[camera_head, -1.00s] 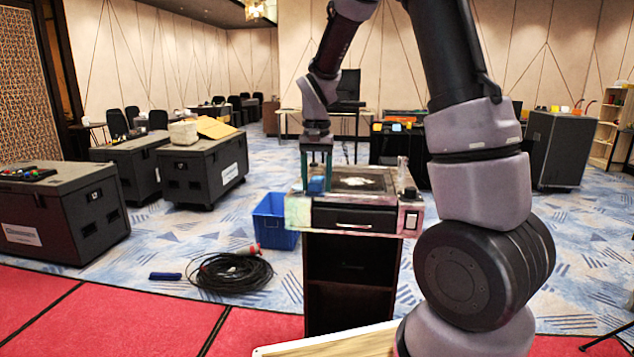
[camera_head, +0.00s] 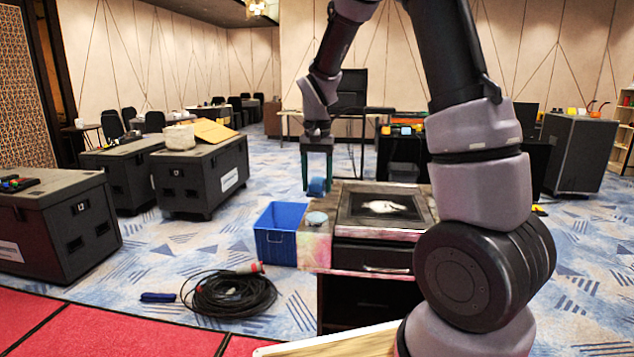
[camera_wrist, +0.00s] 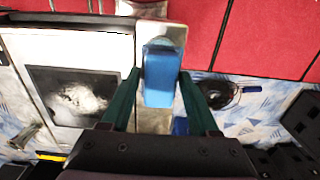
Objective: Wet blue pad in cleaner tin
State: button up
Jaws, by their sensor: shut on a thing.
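My gripper (camera_head: 317,182) is shut on the blue pad (camera_head: 317,187), with a green finger on each side of it. The wrist view also shows the pad (camera_wrist: 163,76) between the fingertips. A small round tin (camera_head: 317,218) with a bluish-grey top sits at the left end of the worktop. In the head view the pad appears above and apart from the tin, towards its far side. The pad hides part of what lies behind it in the wrist view. I cannot tell how wet the pad is.
A dark framed panel (camera_head: 388,207) with a white smear lies on the worktop, right of the tin. A blue bin (camera_head: 279,236) stands on the floor at left. A coiled black cable (camera_head: 230,294) lies in front. Black cases (camera_head: 201,174) stand farther back.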

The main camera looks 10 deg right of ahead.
aim_at(317, 216)
jog(key=shift+f, duration=2.95)
jog(key=shift+f, duration=0.55)
jog(key=shift+r, duration=0.1)
jog(key=shift+r, duration=3.4)
